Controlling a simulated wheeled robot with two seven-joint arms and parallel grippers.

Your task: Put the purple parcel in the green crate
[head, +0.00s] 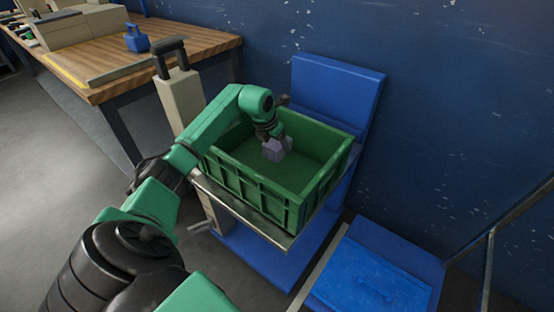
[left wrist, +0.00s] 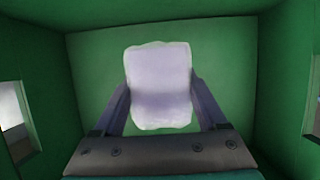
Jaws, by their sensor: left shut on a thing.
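The green crate (head: 258,207) stands on a small platform beside the blue wall. My left arm reaches in over its left rim. My left gripper (head: 275,144) is inside the crate opening, shut on the purple parcel (head: 278,150). In the left wrist view the parcel (left wrist: 160,88) looks pale purple and sits between the two fingers of the left gripper (left wrist: 160,105). Green crate walls (left wrist: 235,60) surround it there. I cannot tell whether the parcel touches the crate floor. The crate shows no other contents. My right gripper is not in view.
A wooden-topped table (head: 150,65) with a blue weight-like object (head: 137,40) and beige machine parts stands at the upper left. A beige post with a dark handle (head: 180,95) rises just behind the crate's left side. A blue flat surface (head: 370,280) lies at the lower right.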

